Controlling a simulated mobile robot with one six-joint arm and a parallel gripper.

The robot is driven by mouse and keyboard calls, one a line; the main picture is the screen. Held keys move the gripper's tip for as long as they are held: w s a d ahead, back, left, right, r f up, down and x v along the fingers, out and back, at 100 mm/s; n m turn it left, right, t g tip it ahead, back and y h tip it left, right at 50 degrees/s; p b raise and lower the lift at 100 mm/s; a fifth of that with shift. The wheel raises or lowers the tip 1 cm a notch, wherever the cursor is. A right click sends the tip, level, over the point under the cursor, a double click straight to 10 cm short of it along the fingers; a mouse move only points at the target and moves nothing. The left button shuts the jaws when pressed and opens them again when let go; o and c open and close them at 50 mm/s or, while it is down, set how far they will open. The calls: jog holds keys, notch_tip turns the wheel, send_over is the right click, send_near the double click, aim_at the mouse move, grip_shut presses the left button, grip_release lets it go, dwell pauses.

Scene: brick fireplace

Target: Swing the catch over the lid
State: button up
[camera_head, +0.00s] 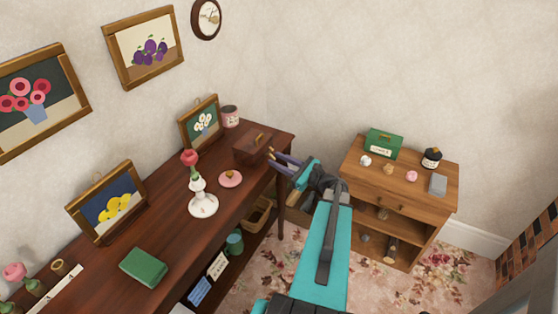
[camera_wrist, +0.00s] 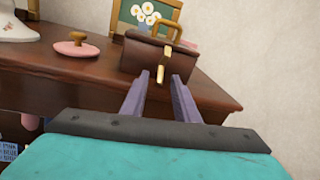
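The dark wooden box (camera_head: 253,150) stands near the far right end of the long table. In the wrist view the box (camera_wrist: 135,58) has a brass loop handle (camera_wrist: 168,24) on its lid, and the lid looks closed. A narrow brass catch (camera_wrist: 167,51) is at the front, with a paler piece (camera_wrist: 160,74) below it. I cannot tell whether the catch is over the lid. My gripper (camera_head: 271,158) is in front of the box. In the wrist view its purple fingers (camera_wrist: 159,77) are apart, with the paler piece seen between their tips. Contact cannot be told.
A pink dish with a knob (camera_wrist: 78,46) is left of the box, and a white candlestick (camera_head: 203,204) is nearer. A daisy picture (camera_head: 200,124) and a pink tin (camera_head: 230,117) stand behind the box. A small wooden cabinet (camera_head: 370,184) stands to the right.

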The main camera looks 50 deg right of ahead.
grip_shut()
jog(key=shift+r+p, duration=0.2)
jog(key=shift+p, duration=0.1)
jog(key=r+g+p, duration=0.1)
jog(key=g+p, duration=0.1)
jog(key=p, duration=0.2)
jog(key=r+g+h+p, duration=0.1)
jog(key=r+g+p, duration=0.1)
jog(key=g+p, duration=0.1)
jog(key=w+r+g+p, duration=0.1)
jog(key=g+p, duration=0.1)
jog(key=p, duration=0.3)
jog(key=shift+a+r+n+g+p, duration=0.1)
jog(key=shift+r+n+g+p, duration=0.2)
jog(key=shift+r+n+p, duration=0.1)
jog(key=shift+f+h, duration=0.1)
jog(key=shift+h, duration=0.2)
dwell(0.4)
